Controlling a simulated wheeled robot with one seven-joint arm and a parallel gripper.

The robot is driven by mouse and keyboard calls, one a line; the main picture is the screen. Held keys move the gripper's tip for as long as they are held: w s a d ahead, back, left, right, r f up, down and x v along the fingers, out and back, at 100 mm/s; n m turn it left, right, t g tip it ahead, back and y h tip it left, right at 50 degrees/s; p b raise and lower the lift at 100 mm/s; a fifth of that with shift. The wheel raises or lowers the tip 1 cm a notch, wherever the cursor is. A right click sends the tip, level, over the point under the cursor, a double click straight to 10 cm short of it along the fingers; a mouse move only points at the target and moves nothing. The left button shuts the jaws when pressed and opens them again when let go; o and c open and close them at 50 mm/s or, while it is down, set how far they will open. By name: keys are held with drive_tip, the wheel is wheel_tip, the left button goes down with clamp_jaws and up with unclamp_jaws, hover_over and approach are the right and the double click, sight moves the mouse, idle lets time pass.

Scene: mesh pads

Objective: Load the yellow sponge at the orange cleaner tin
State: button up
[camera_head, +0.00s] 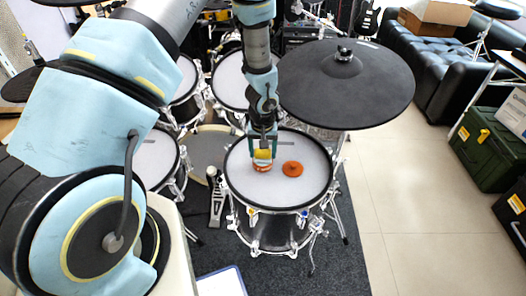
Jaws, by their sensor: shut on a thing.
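My gripper (263,152) points down over the mesh drum pad (316,190) and is shut on the yellow sponge (262,155). The sponge sits between the fingers, directly above a small orange tin (262,168) on the pad. The sponge hides the top of the tin, and I cannot tell whether the two touch. A flat orange disc (292,169) with a small dark middle lies on the pad just right of the tin, apart from it.
A wide black cymbal pad (345,82) stands behind and right of the drum, close to my arm. More mesh pads (155,157) stand at the left. The drum pad's front and right surface is bare. Open tiled floor lies to the right.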

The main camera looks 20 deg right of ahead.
idle(0.4)
drive_tip(key=shift+r+p, duration=2.45)
drive_tip(key=shift+r, duration=1.05)
